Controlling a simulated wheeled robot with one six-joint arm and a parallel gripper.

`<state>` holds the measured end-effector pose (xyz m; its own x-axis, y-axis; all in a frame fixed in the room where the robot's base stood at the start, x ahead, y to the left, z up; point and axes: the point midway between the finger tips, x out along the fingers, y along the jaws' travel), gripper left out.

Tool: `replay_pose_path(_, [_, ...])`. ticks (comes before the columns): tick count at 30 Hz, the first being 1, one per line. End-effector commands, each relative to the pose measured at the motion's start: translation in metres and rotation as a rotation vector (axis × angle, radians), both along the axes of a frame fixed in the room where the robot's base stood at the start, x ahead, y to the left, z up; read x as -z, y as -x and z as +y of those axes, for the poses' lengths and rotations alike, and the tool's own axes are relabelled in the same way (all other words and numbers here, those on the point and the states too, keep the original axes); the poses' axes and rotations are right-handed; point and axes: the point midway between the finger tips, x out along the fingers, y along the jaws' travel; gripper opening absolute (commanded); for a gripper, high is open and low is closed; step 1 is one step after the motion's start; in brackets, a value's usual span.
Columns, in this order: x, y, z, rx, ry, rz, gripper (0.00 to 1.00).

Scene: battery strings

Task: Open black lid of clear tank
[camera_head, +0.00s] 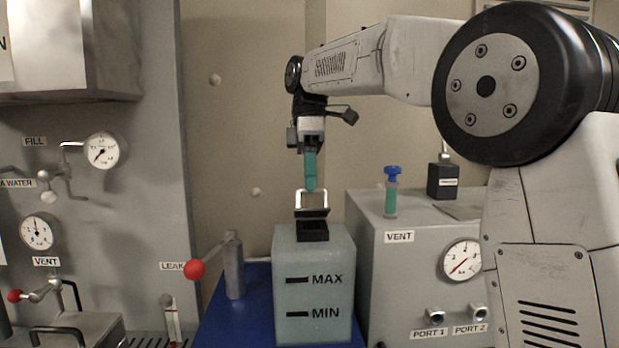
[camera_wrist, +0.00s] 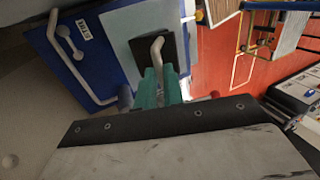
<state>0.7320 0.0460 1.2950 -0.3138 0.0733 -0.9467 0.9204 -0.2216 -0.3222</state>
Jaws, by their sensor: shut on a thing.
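The clear tank (camera_head: 313,265), pale blue-green with MAX and MIN marks, stands on a blue base. Its black lid (camera_head: 313,213) appears raised and tilted above the black neck (camera_head: 312,233) on the tank top. A pale loop handle (camera_head: 298,201) rises from the lid. My gripper (camera_head: 311,186) comes down from above with its green fingers closed at the handle's top. In the wrist view, the green fingers of my gripper (camera_wrist: 158,87) close around the grey handle (camera_wrist: 157,47), with the black lid (camera_wrist: 141,50) behind. The exact contact is partly hidden by the fingers.
A lever with a red ball (camera_head: 195,269) on a grey post stands left of the tank on the blue base (camera_head: 222,318). A grey VENT box (camera_head: 385,265) stands close on the right, bearing a green vial with a blue cap (camera_head: 391,192) and a black block (camera_head: 443,182).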

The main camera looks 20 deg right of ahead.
Motion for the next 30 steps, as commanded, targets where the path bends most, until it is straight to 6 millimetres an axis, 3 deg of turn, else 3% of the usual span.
replay_pose_path(3, [0.0,0.0,0.001,-0.001,-0.004,-0.002,0.0])
replay_pose_path(4, [0.0,0.0,0.0,0.0,-0.004,-0.002,0.18])
replay_pose_path(6, [0.0,0.0,0.0,0.0,-0.004,-0.003,0.32])
replay_pose_path(17, [-0.005,0.0,0.001,0.0,-0.002,-0.004,0.32])
replay_pose_path(25, [-0.038,-0.001,0.001,-0.001,-0.003,-0.006,0.32])
replay_pose_path(30, [-0.039,0.026,-0.001,-0.001,-0.003,-0.003,0.32])
